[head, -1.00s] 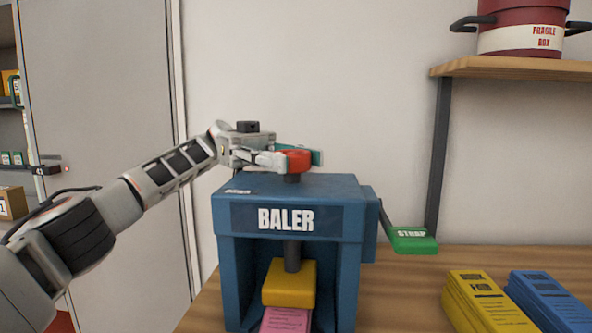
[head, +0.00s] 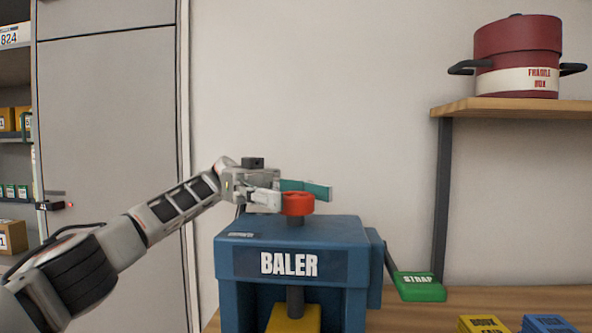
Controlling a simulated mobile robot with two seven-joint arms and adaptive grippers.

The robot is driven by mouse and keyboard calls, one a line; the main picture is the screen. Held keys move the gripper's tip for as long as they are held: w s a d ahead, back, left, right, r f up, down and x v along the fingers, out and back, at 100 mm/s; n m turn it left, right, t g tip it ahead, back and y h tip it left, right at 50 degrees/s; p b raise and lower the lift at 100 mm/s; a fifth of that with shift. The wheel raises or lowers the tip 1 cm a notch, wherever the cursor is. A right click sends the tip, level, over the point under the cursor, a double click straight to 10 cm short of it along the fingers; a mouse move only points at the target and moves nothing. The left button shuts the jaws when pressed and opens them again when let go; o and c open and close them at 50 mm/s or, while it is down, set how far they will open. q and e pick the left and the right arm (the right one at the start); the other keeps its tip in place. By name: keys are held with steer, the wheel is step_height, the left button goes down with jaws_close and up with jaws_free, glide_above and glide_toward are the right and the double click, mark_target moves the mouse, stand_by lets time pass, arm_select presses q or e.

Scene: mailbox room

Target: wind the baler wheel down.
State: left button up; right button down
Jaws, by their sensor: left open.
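The blue baler (head: 235,262) stands on the wooden table. Its red wheel (head: 298,204) sits on a dark shaft on top. Under the frame, a dark screw leads down to the yellow press block (head: 293,320), cut off by the bottom edge. My left gripper (head: 308,196) is at the wheel, its fingers apart. The pale finger is at the wheel's left and near side, and the teal finger passes behind it. I cannot tell whether either finger touches the wheel. My right gripper is out of view.
A green STRAP lever (head: 417,287) sticks out at the baler's right. Yellow (head: 482,324) and blue (head: 548,325) bundles lie on the table (head: 400,316) at right. A red pot (head: 517,50) labelled FRAGILE stands on the shelf (head: 515,108). Shelving is at far left.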

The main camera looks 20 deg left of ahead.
mark_target(296, 194)
arm_select(q)
step_height(296, 194, up, 9)
steer(key=shift+f, duration=0.1)
stand_by(0.4)
steer(key=shift+s, duration=0.1)
